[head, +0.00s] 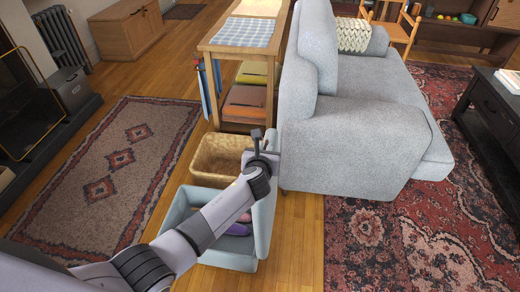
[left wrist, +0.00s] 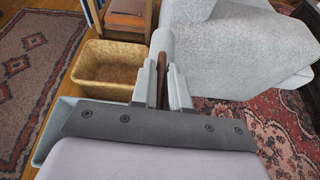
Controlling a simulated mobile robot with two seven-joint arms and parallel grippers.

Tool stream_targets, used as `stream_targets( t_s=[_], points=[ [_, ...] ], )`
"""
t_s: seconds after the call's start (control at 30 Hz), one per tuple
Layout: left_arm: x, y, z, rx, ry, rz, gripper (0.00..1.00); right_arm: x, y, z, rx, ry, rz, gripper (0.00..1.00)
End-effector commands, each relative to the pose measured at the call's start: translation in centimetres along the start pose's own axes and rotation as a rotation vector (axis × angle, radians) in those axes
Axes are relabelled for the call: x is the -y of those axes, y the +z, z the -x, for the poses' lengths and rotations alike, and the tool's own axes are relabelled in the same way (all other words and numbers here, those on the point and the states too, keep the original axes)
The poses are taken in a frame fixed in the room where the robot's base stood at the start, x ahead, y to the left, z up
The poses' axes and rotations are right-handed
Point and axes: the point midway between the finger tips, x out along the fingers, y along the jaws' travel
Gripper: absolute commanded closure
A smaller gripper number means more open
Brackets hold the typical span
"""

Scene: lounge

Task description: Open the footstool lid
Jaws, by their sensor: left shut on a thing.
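The footstool (head: 172,212) is a light blue-grey box at the lower middle of the head view. Its lid (head: 265,222) stands steeply raised along the box's right side, and the inside shows. My left gripper (head: 262,150) is at the lid's upper far part. In the left wrist view my left gripper (left wrist: 164,88) is shut on a brown tab, with the pale rounded lid end (left wrist: 163,42) just beyond the fingers. My arm hides part of the box and lid. My right gripper is not in view.
Purple things (head: 237,229) lie inside the footstool. A wicker basket (head: 205,160) stands just behind it. A grey sofa (head: 350,150) is close to the lid's right. A wooden side table (head: 243,35) stands behind. Patterned rugs lie left and right.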

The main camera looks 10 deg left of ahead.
Motion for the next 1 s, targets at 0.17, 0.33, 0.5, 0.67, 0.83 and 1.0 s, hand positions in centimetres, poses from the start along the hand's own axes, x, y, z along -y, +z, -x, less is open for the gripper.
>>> stream_targets(
  t_s=[0.17,0.33,0.5,0.67,0.83,1.0],
  points=[
    [-0.1,-0.1,0.0,-0.003,0.001,0.0,1.0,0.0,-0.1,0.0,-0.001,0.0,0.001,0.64],
    [-0.1,-0.1,0.0,-0.003,0.001,0.0,0.79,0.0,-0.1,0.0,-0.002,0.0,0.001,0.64],
    [-0.1,-0.1,0.0,-0.002,0.001,0.0,0.79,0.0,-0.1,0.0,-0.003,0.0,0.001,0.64],
    [-0.1,0.0,0.6,-0.002,0.001,-0.001,0.79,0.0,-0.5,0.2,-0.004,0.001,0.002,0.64],
    [-0.1,0.2,2.5,-0.002,0.0,-0.001,0.79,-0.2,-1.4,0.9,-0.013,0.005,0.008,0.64],
    [-0.1,0.1,4.7,-0.003,0.001,-0.001,0.79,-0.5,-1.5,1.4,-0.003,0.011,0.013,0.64]
  ],
)
